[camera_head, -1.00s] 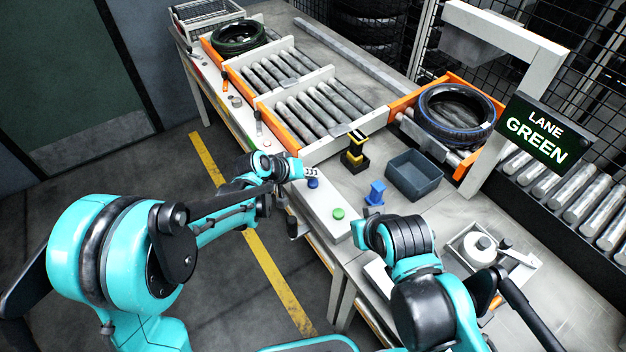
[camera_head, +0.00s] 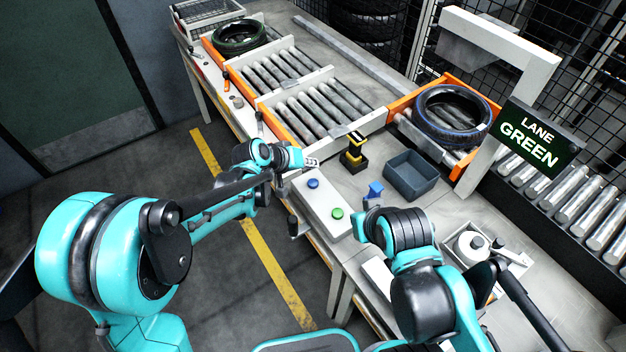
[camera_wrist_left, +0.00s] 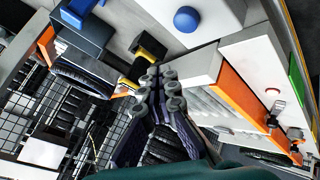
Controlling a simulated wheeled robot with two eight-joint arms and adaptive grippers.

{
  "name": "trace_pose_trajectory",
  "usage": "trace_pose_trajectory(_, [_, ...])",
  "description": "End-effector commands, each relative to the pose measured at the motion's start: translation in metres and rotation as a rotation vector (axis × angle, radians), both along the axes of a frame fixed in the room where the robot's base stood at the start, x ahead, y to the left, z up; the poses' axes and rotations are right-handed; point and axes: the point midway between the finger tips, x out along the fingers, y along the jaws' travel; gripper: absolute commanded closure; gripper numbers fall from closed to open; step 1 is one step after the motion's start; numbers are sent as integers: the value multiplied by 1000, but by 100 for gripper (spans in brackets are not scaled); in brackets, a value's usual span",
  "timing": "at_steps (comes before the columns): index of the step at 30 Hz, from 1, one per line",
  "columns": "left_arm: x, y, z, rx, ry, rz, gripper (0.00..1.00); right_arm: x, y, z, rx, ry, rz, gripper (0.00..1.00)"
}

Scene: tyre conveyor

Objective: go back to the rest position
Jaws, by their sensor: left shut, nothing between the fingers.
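My left gripper (camera_head: 312,162) is above the edge of the workbench, close to the white button panel (camera_head: 324,213) with its blue button (camera_head: 313,183) and green button (camera_head: 337,213). In the left wrist view, the fingers of my left gripper (camera_wrist_left: 160,88) are closed together with nothing between them. My right arm (camera_head: 402,235) is bent over the front right of the bench.
A yellow-black stand (camera_head: 354,158), a blue stand (camera_head: 375,190) and a grey bin (camera_head: 411,184) are on the bench. Tyres lie on the roller lanes, one by the LANE GREEN sign (camera_head: 531,137). Floor beyond the yellow line (camera_head: 270,265) is clear.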

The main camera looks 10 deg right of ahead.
Motion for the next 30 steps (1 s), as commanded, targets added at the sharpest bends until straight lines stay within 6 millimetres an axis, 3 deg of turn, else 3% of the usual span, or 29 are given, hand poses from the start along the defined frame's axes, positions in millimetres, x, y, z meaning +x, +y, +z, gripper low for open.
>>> trace_pose_trajectory(20, [-1, 2, 1, 2, -1, 2, 100, 0, 0, 0, 0, 0, 0, 100])
trace_pose_trajectory(25, [-12, 29, 19, 40, -12, 32, 100, 0, 0, 0, 0, 0, 0, 100])
trace_pose_trajectory(30, [-42, 85, 49, 126, -33, 94, 100, 0, 0, 0, 0, 0, 0, 100])
